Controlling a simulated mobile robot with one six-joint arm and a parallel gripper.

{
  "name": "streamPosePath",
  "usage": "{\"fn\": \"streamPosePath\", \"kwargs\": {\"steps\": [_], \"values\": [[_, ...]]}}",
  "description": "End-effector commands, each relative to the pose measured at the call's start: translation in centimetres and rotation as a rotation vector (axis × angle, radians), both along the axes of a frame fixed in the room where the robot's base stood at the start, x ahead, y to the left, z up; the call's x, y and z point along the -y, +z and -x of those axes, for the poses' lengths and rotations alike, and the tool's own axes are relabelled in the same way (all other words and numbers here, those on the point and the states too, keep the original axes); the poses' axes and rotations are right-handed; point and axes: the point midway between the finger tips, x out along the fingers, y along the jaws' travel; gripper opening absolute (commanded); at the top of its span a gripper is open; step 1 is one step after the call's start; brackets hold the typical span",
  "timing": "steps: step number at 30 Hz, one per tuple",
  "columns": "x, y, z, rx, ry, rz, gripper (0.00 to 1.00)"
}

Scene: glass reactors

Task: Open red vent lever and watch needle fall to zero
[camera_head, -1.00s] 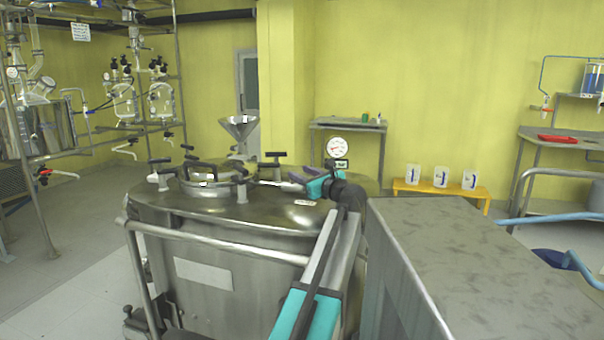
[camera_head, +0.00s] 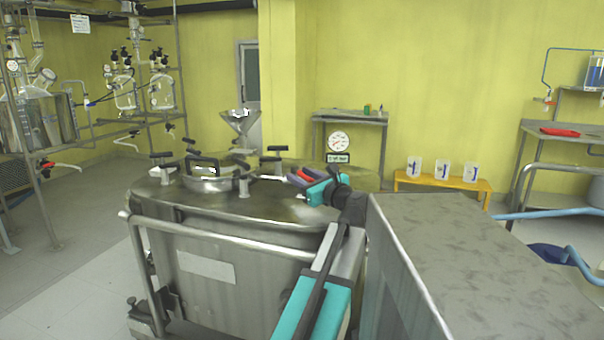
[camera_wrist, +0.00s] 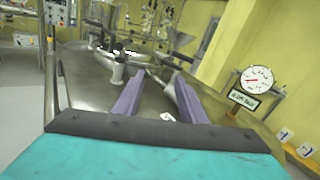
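The steel reactor vessel (camera_head: 265,212) stands in front of me, with a clamped manhole on its lid. A small red part (camera_head: 305,175), likely the vent lever, shows at my gripper's purple fingers in the head view; I cannot tell whether they touch it. My gripper (camera_head: 291,177) is above the lid, with its fingers apart.
A grey metal box (camera_head: 480,265) stands close on the right. A steel rail (camera_head: 220,238) runs along the vessel's front. A funnel (camera_head: 240,122) rises behind the lid. A yellow bench (camera_head: 442,185) with three containers is at the back.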

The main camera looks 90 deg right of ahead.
Motion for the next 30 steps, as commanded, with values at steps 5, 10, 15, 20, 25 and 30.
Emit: {"fn": "streamPosePath", "kwargs": {"steps": [5, 10, 15, 20, 25, 30], "values": [[-1.9, 0.2, -0.2, 0.0, -0.001, 0.0, 0.38], [-3.0, 0.3, -0.3, 0.0, -0.001, 0.0, 0.38], [-3.5, 0.3, -0.4, 0.001, 0.001, -0.001, 0.38], [-3.5, 0.3, -0.4, 0.001, 0.001, -0.001, 0.38], [-3.5, 0.3, -0.4, 0.001, 0.001, -0.001, 0.33], [-3.5, 0.8, -0.4, 0.001, 0.001, -0.001, 0.04]]}}
